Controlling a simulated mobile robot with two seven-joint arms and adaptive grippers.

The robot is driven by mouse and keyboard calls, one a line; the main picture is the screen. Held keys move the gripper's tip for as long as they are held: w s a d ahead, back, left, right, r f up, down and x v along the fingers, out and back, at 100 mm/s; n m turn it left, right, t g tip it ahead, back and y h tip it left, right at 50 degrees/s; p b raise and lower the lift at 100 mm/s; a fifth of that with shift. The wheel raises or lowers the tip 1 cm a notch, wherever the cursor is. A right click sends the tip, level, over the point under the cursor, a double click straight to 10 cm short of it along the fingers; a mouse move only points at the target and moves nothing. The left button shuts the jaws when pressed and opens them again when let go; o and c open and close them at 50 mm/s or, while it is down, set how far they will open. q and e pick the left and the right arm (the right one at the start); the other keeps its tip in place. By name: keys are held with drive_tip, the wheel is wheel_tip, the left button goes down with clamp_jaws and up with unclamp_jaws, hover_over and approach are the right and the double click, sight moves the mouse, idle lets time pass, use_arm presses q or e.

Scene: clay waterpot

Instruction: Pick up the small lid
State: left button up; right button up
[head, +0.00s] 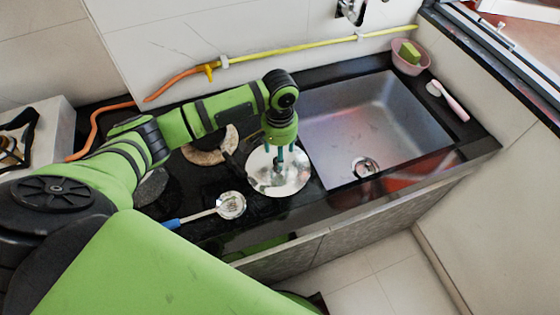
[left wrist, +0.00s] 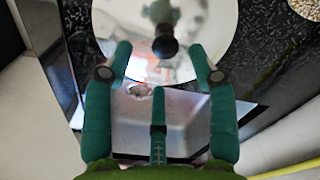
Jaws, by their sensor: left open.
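A shiny round metal lid (head: 295,182) lies on the black counter just left of the sink. In the left wrist view the lid (left wrist: 215,25) fills the top middle, with its dark round knob (left wrist: 165,42) between and just beyond the fingertips. My left gripper (head: 279,163) points down over the lid, its fingers hiding part of it in the head view. I cannot tell whether the fingers touch the lid. My right gripper is out of view.
The metal sink (head: 365,120) is right of the lid. A slotted spoon (head: 231,205) with a blue handle lies at its front left. A pink bowl (head: 408,66) with a green sponge (head: 409,51) stands at the back right.

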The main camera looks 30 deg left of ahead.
use_arm(q)
drive_tip(key=shift+s+a+f+p, duration=0.15)
drive_tip(key=shift+f+p, duration=0.1)
drive_tip(key=shift+f, duration=0.35)
drive_tip(key=shift+a+f+p, duration=0.15)
drive_tip(key=shift+f+p, duration=0.05)
drive_tip(key=shift+f, duration=1.2)
drive_tip(key=shift+w+f, duration=0.2)
drive_tip(key=shift+f, duration=0.3)
clamp_jaws()
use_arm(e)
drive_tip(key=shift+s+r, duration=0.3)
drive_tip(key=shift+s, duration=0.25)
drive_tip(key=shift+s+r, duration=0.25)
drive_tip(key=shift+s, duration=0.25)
